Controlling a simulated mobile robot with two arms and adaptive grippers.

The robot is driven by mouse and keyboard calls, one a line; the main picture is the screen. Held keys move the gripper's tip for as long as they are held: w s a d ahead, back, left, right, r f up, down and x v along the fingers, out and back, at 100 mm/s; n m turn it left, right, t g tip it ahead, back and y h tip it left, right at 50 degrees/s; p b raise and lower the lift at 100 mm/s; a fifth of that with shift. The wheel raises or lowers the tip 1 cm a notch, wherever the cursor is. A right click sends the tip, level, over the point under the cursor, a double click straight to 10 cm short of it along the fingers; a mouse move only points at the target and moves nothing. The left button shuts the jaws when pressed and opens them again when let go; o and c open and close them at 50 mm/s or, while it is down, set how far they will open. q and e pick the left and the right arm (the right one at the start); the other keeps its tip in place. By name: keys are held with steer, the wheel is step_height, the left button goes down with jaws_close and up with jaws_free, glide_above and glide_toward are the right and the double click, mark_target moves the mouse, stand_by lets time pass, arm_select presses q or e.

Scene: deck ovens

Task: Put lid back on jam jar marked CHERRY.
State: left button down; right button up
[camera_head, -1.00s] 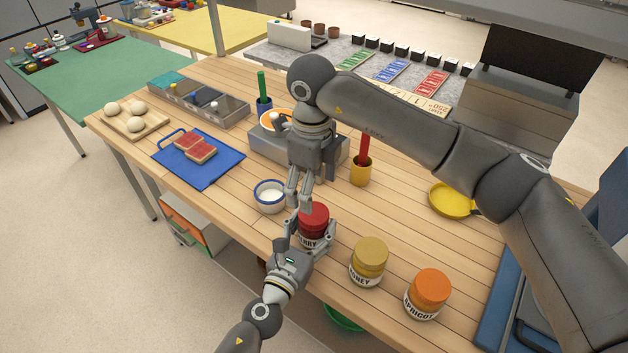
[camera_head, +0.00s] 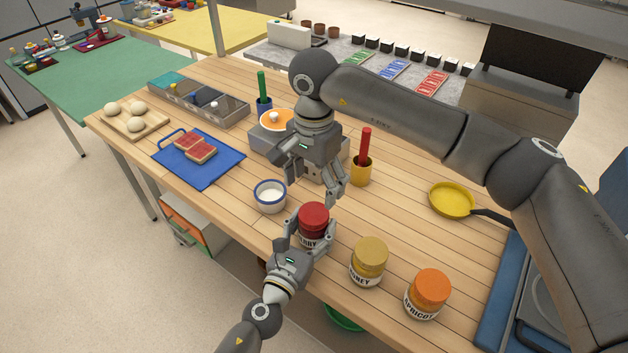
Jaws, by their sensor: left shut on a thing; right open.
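The cherry jar (camera_head: 308,241) stands upright near the front edge of the wooden table, its label partly hidden so that only "RRY" shows. A red lid (camera_head: 314,217) sits on top of it; I cannot tell how tightly it is seated. My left gripper (camera_head: 311,239) is shut around the jar's body from the front. My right gripper (camera_head: 334,197) is open and empty, just above and behind the red lid, apart from it.
The honey jar (camera_head: 368,262) and the apricot jar (camera_head: 427,294) stand lidded to the right. A white bowl with a blue rim (camera_head: 270,196) is close at the left. A yellow cup (camera_head: 361,172) and a yellow pan (camera_head: 451,200) stand farther back. The table's front edge is close.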

mark_target(314, 213)
stand_by(0.4)
steer(key=shift+f, duration=4)
